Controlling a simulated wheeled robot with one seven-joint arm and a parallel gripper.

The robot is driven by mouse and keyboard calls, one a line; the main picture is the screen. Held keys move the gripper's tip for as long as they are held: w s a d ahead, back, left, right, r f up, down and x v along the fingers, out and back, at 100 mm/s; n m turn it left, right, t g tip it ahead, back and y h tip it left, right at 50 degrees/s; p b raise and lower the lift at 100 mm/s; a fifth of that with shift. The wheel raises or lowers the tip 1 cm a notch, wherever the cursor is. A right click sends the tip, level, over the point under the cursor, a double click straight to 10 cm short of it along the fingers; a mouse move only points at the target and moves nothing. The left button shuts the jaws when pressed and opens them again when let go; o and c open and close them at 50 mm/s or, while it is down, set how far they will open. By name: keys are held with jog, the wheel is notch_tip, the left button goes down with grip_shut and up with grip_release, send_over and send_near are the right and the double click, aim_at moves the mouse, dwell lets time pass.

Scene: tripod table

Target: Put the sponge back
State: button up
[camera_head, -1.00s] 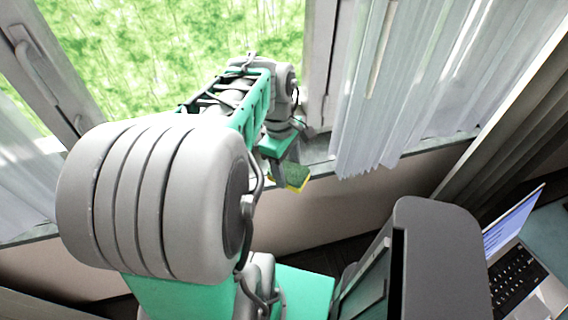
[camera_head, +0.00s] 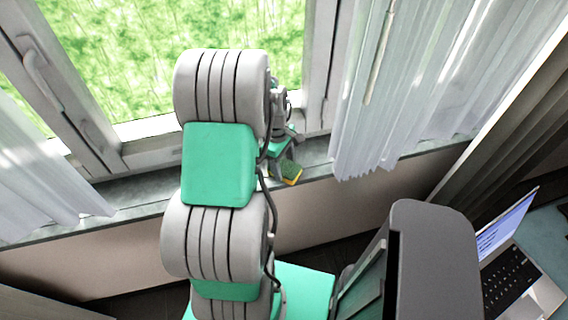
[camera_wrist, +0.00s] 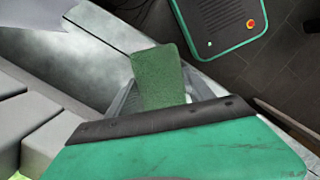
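The sponge (camera_head: 291,174) is green with a yellow layer. In the head view it shows at the tip of my gripper (camera_head: 282,160), in front of the window sill's front edge. In the wrist view the sponge's green face (camera_wrist: 160,77) stands up between the two fingers of my gripper (camera_wrist: 157,100), which is shut on it. The finger ends are partly hidden by the sponge and the gripper's dark edge. Whether the sponge touches the sill (camera_head: 318,150) is not clear.
The window frame (camera_head: 318,75) stands close behind my gripper, with a white curtain (camera_head: 372,130) to its right and another curtain (camera_head: 35,180) at far left. A laptop (camera_head: 512,265) is at the lower right. The sill left of my arm looks bare.

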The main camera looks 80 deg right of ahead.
jog(key=o, duration=0.4)
jog(key=shift+c, duration=0.2)
notch_tip(320, 180, up, 12)
jog(key=w+b, duration=0.2)
jog(key=w+a+r+n+t+h, duration=0.1)
jog(key=w+a+r, duration=0.1)
jog(key=w+a, duration=0.45)
jog(key=w+a+r+h, duration=0.15)
jog(key=w+a, duration=0.25)
jog(key=w, duration=0.6)
jog(key=w+a+r+n+t+y, duration=0.1)
jog(key=w+a+t, duration=0.1)
jog(key=a, duration=1.3)
jog(key=w+a+r+n+t+y, duration=0.1)
jog(key=w+a, duration=0.4)
jog(key=a, duration=1.1)
jog(key=shift+t, duration=0.8)
jog(key=shift+d, duration=0.1)
